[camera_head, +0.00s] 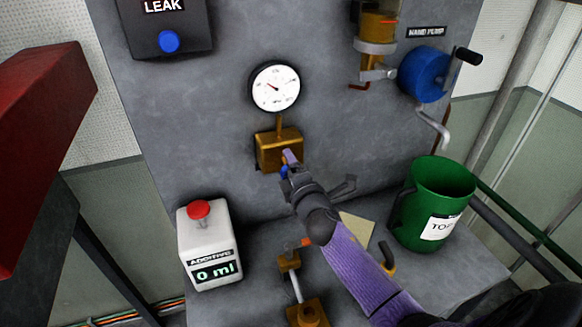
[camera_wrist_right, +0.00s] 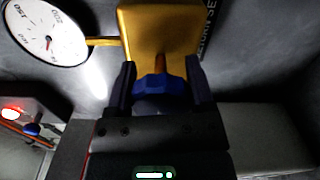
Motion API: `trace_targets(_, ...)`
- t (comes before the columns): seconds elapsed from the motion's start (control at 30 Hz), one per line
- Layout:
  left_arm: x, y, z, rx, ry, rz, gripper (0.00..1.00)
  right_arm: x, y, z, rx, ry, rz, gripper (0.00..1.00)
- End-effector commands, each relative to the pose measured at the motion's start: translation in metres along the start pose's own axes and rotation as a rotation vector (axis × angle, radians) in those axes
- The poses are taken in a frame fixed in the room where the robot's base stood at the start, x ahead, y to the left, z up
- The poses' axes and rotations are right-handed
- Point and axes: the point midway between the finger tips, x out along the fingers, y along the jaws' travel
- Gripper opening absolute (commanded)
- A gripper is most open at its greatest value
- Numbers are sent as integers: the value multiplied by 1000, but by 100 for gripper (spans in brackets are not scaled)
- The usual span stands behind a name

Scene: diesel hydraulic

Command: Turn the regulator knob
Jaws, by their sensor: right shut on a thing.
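The regulator is a brass block (camera_head: 279,150) on the grey panel, below a round white pressure gauge (camera_head: 275,88). In the wrist view, its blue knob (camera_wrist_right: 162,85) sits in front of the yellow block (camera_wrist_right: 150,35), on a short orange stem. My right gripper (camera_wrist_right: 160,84) has one finger on each side of the blue knob and is shut on it. In the head view, my right gripper (camera_head: 287,166) covers most of the knob, and only a bit of blue shows. The gauge also shows in the wrist view (camera_wrist_right: 45,32). My left gripper is not in view.
A white additive dispenser (camera_head: 208,247) with a red button stands at the lower left. A green bucket (camera_head: 432,205) stands at the right, below a blue hand pump (camera_head: 424,75). Brass fittings (camera_head: 305,312) are below my right arm. A red beam (camera_head: 40,130) is at far left.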

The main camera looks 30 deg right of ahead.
Motion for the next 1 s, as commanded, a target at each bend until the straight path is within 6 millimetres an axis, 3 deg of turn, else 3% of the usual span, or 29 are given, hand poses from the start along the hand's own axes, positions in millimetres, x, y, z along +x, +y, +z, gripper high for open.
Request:
trace_targets(0.4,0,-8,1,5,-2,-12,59,0,-2,0,227,-1,-2,9)
trace_targets(1.0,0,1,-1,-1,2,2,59,0,-3,0,280,-1,-4,9)
